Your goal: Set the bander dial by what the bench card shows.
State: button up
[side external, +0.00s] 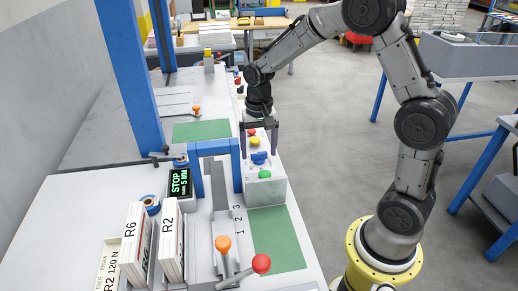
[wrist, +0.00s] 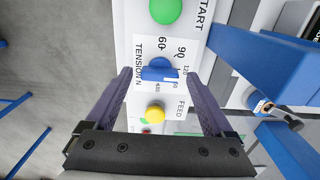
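The blue tension dial (wrist: 160,70) is on the bander's white panel, in the wrist view's middle. In the side view the dial (side external: 259,158) is below my gripper (side external: 259,148). My gripper (wrist: 159,73) is open, one finger on each side of the dial, with visible gaps. A bench card (side external: 108,264) at the front left reads "R2 120 N"; smaller print is unreadable.
A green START button (wrist: 165,10) and yellow FEED button (wrist: 155,114) flank the dial. A blue arch (side external: 213,149) stands left of the panel. A display (side external: 180,182) reads "STOP" and "5 MM". Stacks marked R6 (side external: 131,240) and R2 (side external: 170,240) stand left. A red-knobbed lever (side external: 261,263) is in front.

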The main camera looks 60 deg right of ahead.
aim_at(259, 153)
dwell(0.3)
notch_tip(259, 153, up, 14)
dwell(0.5)
jog(key=shift+a+f, duration=0.1)
jog(key=s+a+r+n+t, duration=0.35)
jog(key=s+r, duration=0.35)
jog(key=s, duration=0.6)
jog(key=s+a+f+n+t, duration=0.2)
jog(key=s+f+n, duration=0.3)
jog(key=s, duration=0.3)
jog(key=shift+s+f, duration=0.4)
jog(key=shift+f, duration=0.35)
